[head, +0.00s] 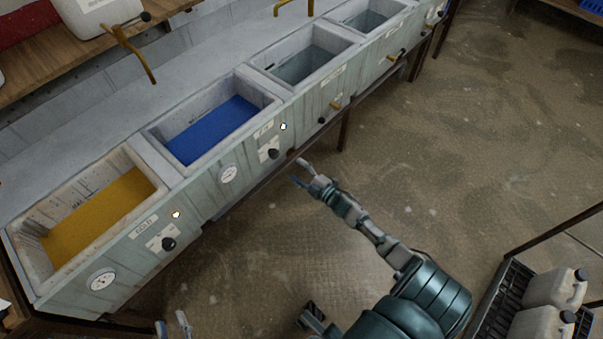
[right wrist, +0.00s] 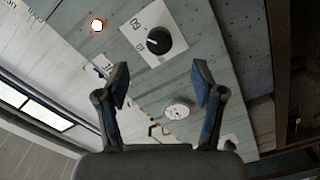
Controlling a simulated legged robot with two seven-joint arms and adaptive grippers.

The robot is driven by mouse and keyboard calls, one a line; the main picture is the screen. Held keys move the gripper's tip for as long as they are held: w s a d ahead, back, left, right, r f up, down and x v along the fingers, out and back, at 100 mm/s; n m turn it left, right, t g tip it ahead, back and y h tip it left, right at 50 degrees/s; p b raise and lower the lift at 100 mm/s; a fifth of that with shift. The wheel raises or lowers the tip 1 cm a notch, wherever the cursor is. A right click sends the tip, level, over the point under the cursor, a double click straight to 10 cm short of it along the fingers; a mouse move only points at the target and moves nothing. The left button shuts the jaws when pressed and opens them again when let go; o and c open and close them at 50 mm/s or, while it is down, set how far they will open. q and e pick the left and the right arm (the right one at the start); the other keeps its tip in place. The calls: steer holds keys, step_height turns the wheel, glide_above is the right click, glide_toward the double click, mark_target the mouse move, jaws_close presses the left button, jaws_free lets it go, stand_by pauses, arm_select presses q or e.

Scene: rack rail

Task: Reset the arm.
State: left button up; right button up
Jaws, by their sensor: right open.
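My right gripper (head: 300,172) reaches from the lower right to the front edge of the basin row in the head view. Its fingers stand apart with nothing between them. In the right wrist view the open right gripper (right wrist: 161,82) faces the grey-green front panel (right wrist: 210,60), with a black knob (right wrist: 159,40) on a white plate beyond the fingertips. My left gripper (head: 172,325) shows only in part at the bottom edge of the head view. Its two fingertips are apart, and I see nothing between them; the rest is cut off.
The basin row holds yellow liquid (head: 100,215), blue liquid (head: 212,130) and grey basins (head: 305,65) further back. Knobs (head: 168,243), gauges (head: 101,280) and lit lamps (head: 176,214) line its front. Pale jerrycans (head: 555,288) stand on a black rack at lower right. The middle floor is clear.

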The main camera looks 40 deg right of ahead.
steer(key=shift+s+d, duration=0.1)
steer(key=shift+s, duration=0.8)
